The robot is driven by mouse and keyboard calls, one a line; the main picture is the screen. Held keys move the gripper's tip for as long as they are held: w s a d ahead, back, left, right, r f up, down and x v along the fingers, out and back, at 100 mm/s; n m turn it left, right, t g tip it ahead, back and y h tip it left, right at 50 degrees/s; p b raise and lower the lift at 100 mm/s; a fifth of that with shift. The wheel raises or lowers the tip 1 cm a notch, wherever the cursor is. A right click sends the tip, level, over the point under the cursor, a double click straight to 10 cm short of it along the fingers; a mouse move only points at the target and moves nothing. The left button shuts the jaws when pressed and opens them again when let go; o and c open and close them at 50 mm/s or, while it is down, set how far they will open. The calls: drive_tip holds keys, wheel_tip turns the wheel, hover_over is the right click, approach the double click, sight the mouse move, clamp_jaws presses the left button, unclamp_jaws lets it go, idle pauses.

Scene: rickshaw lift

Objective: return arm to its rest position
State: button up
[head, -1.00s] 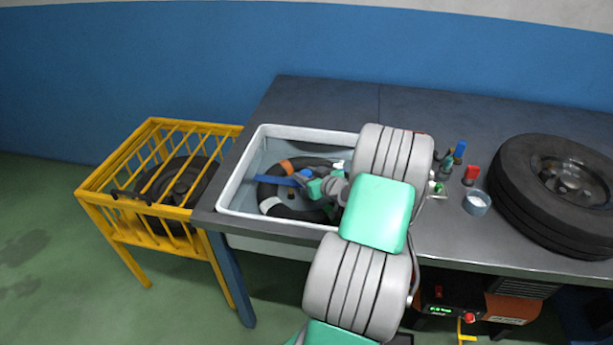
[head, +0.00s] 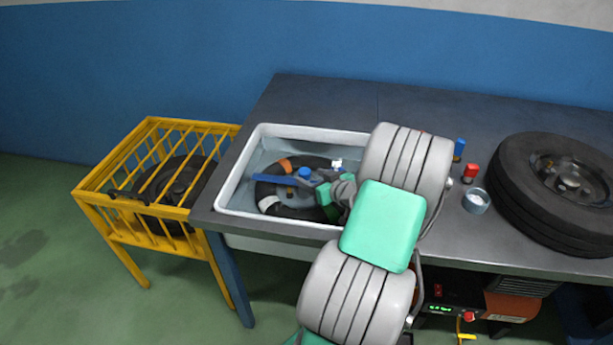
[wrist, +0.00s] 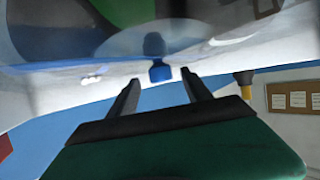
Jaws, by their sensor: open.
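My gripper (wrist: 160,86) is open, its two black fingers apart with nothing held between them. In the wrist view a small blue piece with a dark knob (wrist: 160,72) shows beyond the fingertips. In the head view my arm reaches over the bench to the white water tub (head: 232,190), with my wrist at the tub's right side. The fingertips cannot be made out there. A dark ring-shaped tube (head: 268,190) with orange and white patches lies in the tub. A blue bar with a round blue knob (head: 306,173) shows above it.
A yellow cage (head: 97,180) holding a wheel (head: 180,183) stands left of the grey bench (head: 325,100). On the bench at right are a blue container (head: 459,149), a red one (head: 469,172), a metal cup (head: 476,201) and a large tyre (head: 520,205).

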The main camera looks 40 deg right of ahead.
drive_tip(key=v, duration=0.2)
drive_tip(key=shift+s+a, duration=0.1)
drive_tip(key=shift+s, duration=0.25)
drive_tip(key=shift+r, duration=0.15)
